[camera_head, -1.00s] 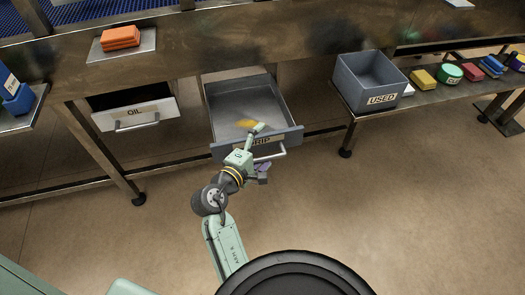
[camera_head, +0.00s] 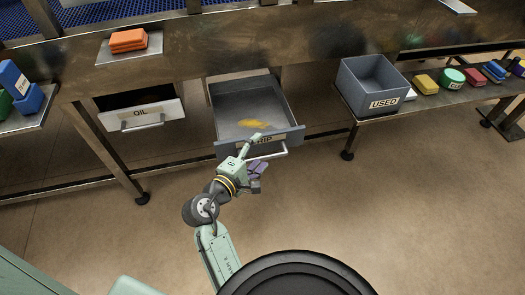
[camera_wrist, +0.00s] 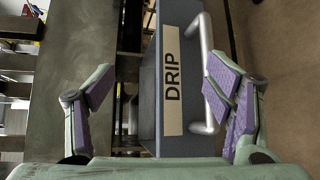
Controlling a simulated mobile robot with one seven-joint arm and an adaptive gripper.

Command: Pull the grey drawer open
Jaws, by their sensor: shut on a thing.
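The grey drawer marked DRIP (camera_head: 290,110) stands pulled out under the bench, with something yellow on its floor. Its pale bar handle (camera_head: 267,155) runs across the front. My gripper (camera_head: 256,153) is at the drawer front, one finger reaching up by the label and the other below, near the handle. In the wrist view, the drawer front (camera_wrist: 149,110) and handle (camera_wrist: 205,60) lie between my finger pads (camera_wrist: 160,88). The right pad overlaps the handle; the left pad looks well apart from it. The exact contact is hard to see.
A drawer marked OIL (camera_head: 165,112) is partly out at the left. A grey bin marked USED (camera_head: 362,101) stands on a low shelf at the right, beside several coloured items. Orange blocks (camera_head: 128,40) lie on a plate on the bench. The floor (camera_head: 420,220) is clear.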

